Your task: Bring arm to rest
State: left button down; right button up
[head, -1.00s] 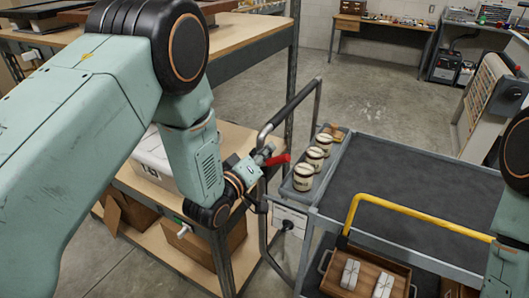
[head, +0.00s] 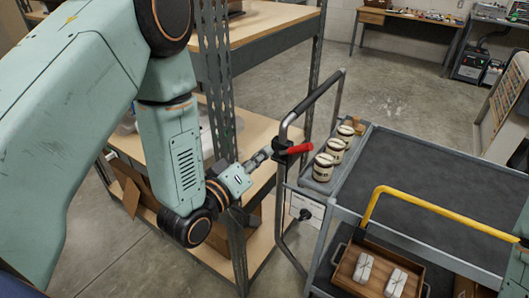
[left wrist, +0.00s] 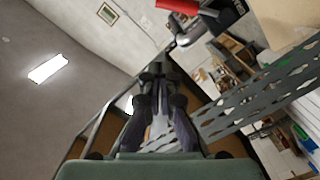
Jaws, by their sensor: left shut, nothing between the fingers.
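My left arm comes in from the left in the head view, its elbow bent down toward the shelf. My left gripper (head: 262,155) is shut and empty. It points up and right, close in the picture to the trolley's push handle (head: 284,135) and its red lever (head: 299,148); whether it touches them I cannot tell. In the left wrist view the dark fingers of the gripper (left wrist: 160,78) are together with nothing held, and the red lever (left wrist: 178,6) shows at the top. My right gripper is not in view; only a bit of my right arm shows at the right edge.
A metal shelf upright (head: 219,80) stands close behind my left forearm. Open concrete floor (head: 395,95) lies beyond the trolley.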

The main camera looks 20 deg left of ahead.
pick_arm(q)
jog(key=shift+w+d+f, duration=0.1)
jog(key=shift+w, duration=0.15)
jog(key=s+a+f+m+g+y+b, duration=0.2)
jog(key=s+f+g, duration=0.35)
jog(key=f, duration=0.45)
jog(key=s+a+f+m+g+y+b, duration=0.2)
jog(key=s+f+m+g, duration=0.3)
jog(key=f, duration=0.6)
jog(key=s+a+f+g+b, duration=0.1)
jog(key=s+f+g+b, duration=0.2)
jog(key=s+f, duration=0.5)
jog(key=s+a+f+n+g+y+b, duration=0.1)
jog(key=s+f+g+b, duration=0.2)
jog(key=s, duration=1.2)
notch_tip(320, 180, down, 6)
jog(key=b, duration=0.2)
jog(key=shift+s+r+b, duration=0.25)
jog(key=shift+b, duration=0.05)
